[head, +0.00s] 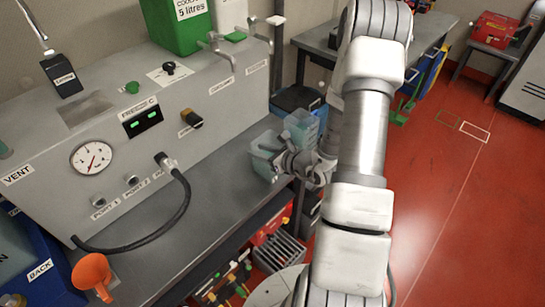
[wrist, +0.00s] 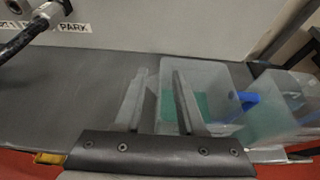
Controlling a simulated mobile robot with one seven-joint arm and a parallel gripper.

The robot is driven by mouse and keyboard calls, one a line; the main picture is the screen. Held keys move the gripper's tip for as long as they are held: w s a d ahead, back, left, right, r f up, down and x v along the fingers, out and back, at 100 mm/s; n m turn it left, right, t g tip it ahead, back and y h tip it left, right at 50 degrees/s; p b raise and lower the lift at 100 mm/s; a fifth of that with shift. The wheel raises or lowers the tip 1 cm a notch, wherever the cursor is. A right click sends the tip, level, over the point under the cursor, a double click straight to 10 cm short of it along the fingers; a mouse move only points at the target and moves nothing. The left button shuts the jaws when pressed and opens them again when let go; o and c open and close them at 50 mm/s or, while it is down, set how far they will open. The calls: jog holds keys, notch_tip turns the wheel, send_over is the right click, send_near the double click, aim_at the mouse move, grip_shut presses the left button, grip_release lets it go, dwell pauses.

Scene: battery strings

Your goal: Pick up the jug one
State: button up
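Two translucent jugs with green-blue contents stand side by side near the bench's right end. No label shows which is jug one. The nearer jug (head: 263,152) also shows in the wrist view (wrist: 212,75); the other jug (head: 303,125) is to its right in the wrist view (wrist: 285,100). A blue part shows between them. My gripper (head: 283,160) is at the nearer jug. In the wrist view its fingers (wrist: 154,80) are apart, and that jug's left wall appears between them. I cannot tell whether they touch it.
A grey control panel (head: 150,110) with a gauge and a black hose (head: 180,210) stands behind the bench (head: 200,210). An orange funnel (head: 92,272) is at the lower left. Bare bench top lies left of the jugs. Red floor (head: 450,200) is open to the right.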

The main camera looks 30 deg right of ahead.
grip_shut()
jog(key=shift+r, duration=0.1)
dwell(1.2)
